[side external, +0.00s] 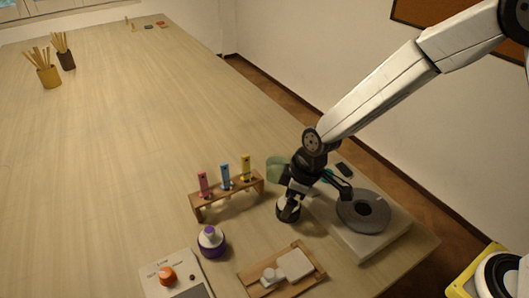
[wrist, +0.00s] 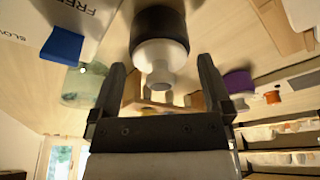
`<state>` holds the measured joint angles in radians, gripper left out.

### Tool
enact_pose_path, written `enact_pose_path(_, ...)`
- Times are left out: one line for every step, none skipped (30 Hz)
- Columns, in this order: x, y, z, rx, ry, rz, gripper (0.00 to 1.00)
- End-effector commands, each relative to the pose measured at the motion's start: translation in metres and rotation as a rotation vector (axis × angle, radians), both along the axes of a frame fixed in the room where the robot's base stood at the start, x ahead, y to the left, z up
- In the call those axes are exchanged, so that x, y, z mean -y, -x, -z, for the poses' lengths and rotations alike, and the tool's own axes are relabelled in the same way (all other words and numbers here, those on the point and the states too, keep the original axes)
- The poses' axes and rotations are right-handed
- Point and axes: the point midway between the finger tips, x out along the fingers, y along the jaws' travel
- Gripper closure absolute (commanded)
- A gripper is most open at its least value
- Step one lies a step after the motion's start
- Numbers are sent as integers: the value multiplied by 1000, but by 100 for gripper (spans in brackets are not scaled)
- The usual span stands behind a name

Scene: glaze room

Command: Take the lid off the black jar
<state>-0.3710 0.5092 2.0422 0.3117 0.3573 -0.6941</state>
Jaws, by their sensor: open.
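The black jar (side external: 288,212) stands on the table right under my gripper (side external: 292,191) in the side view; my gripper hides much of its top there. In the wrist view the dark jar body (wrist: 158,22) carries a pale lid (wrist: 160,50) with a small round knob (wrist: 161,76). My gripper (wrist: 160,75) is open, with one finger on each side of the knob and a visible gap on both sides. The lid sits on the jar. I cannot tell how far down the fingers reach along the knob.
A wooden rack (side external: 228,199) with colored tubes stands left of the jar. A purple-and-white jar (side external: 211,242), a control box (side external: 160,291) and a wooden tray (side external: 259,289) are in front. A board (side external: 385,241) with a grey disc (side external: 363,211) lies right.

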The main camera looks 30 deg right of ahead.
Motion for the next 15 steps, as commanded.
enact_pose_path(0,0,0,0,0,0,0)
enact_pose_path(0,0,0,1,-1,0,0)
enact_pose_path(0,0,0,1,-1,0,0)
enact_pose_path(0,0,0,1,-1,0,0)
enact_pose_path(0,0,0,1,-1,0,0)
enact_pose_path(0,0,0,1,-1,0,0)
enact_pose_path(0,0,0,0,0,0,0)
enact_pose_path(0,0,0,0,0,0,0)
enact_pose_path(0,0,0,0,0,0,0)
enact_pose_path(0,0,0,0,0,0,0)
enact_pose_path(0,0,0,0,0,0,0)
enact_pose_path(0,0,0,0,0,0,0)
enact_pose_path(0,0,0,0,0,0,0)
enact_pose_path(0,0,0,0,0,0,10)
enact_pose_path(0,0,0,0,0,0,22)
